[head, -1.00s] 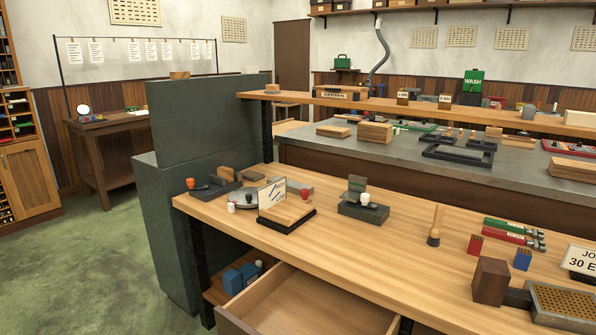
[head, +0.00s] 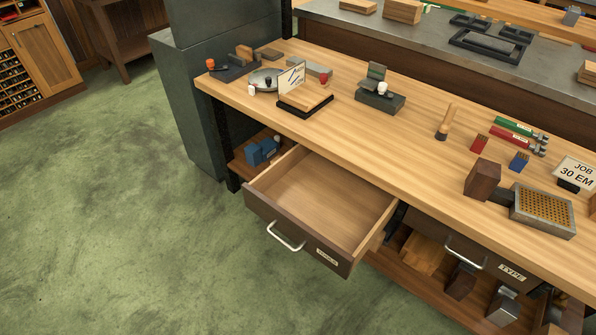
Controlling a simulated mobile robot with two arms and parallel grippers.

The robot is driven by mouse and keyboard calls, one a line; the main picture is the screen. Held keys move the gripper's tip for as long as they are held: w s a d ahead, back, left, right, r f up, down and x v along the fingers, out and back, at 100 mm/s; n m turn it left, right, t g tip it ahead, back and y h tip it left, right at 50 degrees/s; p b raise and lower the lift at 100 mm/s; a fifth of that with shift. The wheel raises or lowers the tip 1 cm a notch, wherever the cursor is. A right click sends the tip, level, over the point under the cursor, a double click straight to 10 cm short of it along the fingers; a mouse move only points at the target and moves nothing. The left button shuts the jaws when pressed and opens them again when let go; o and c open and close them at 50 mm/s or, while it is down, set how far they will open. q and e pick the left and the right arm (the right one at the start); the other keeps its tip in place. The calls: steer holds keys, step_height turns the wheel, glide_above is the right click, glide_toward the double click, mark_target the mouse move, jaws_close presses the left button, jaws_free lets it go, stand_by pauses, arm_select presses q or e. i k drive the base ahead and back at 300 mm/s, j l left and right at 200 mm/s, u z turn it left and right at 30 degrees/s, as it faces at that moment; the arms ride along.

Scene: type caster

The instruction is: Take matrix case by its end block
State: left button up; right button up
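The matrix case (head: 543,210) appears to be the grey-framed tray with a grid of brass-coloured cells, lying flat on the wooden bench (head: 400,152) at the right. A small dark grey block (head: 502,196) sits at its left end, partly hidden behind a brown wooden block (head: 482,178). I cannot tell whether the grey block is joined to the tray. Neither of my grippers shows in the head view.
An open, empty drawer (head: 292,227) juts from the bench front. A closed drawer labelled TYPE (head: 462,250) is to its right. A JOB 30 EM sign (head: 576,172) stands behind the tray. Green floor at left is clear.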

mark_target(539, 210)
steer(key=z, duration=1.4)
steer(key=i+l+z, duration=0.25)
steer(key=i+l, duration=0.15)
steer(key=l, duration=0.2)
